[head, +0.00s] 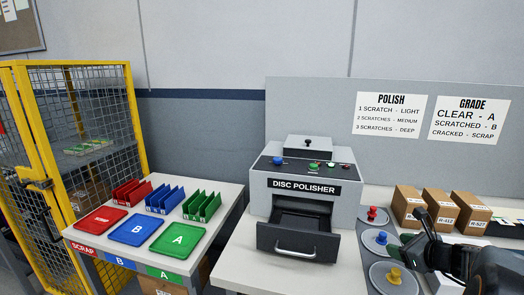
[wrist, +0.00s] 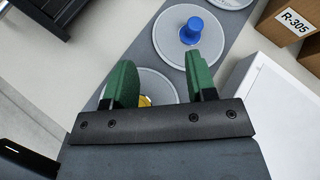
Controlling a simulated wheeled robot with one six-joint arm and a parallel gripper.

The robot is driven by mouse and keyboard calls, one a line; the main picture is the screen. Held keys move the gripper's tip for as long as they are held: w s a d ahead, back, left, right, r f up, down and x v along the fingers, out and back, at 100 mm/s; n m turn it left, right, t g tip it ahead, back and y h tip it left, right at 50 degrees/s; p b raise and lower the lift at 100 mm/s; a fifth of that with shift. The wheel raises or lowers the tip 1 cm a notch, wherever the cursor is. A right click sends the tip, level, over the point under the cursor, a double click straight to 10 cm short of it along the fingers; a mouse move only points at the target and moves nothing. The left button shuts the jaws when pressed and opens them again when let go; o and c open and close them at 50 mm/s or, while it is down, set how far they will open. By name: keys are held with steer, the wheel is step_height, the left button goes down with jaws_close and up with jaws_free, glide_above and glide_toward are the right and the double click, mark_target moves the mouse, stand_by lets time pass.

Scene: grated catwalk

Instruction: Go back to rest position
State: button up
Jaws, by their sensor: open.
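My gripper (head: 412,238) is at the right of the head view, above the right-hand bench beside the grey discs. In the wrist view my gripper (wrist: 164,70) has its two green-padded fingers spread apart, with nothing held between them. A grey disc with a blue knob (wrist: 191,30) lies beyond the fingertips.
The disc polisher (head: 305,190) stands left of the discs, its front drawer (head: 298,243) pulled out. Cardboard boxes (head: 440,208) stand behind my gripper. A side table holds red, blue and green trays (head: 170,238) and racks (head: 202,204). A yellow mesh cage (head: 130,120) is far left.

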steer(key=s+a+r+n+g+y+p, duration=0.1)
steer(key=s+a+r+n+g+p, duration=0.15)
steer(key=a+n, duration=0.6)
steer(key=s+a+r+n+g+h+p, duration=0.2)
steer(key=s+a+n+p, duration=0.1)
steer(key=s+a+n, duration=0.4)
steer(key=s+a+r+n+g+h+p, duration=0.2)
steer(key=s+a+n, duration=0.4)
steer(key=n, duration=0.8)
steer(key=shift+s+a+g+h+p, duration=0.4)
steer(key=shift+s+g+p, duration=0.1)
steer(key=shift+s+g, duration=0.15)
steer(key=shift+w, duration=0.1)
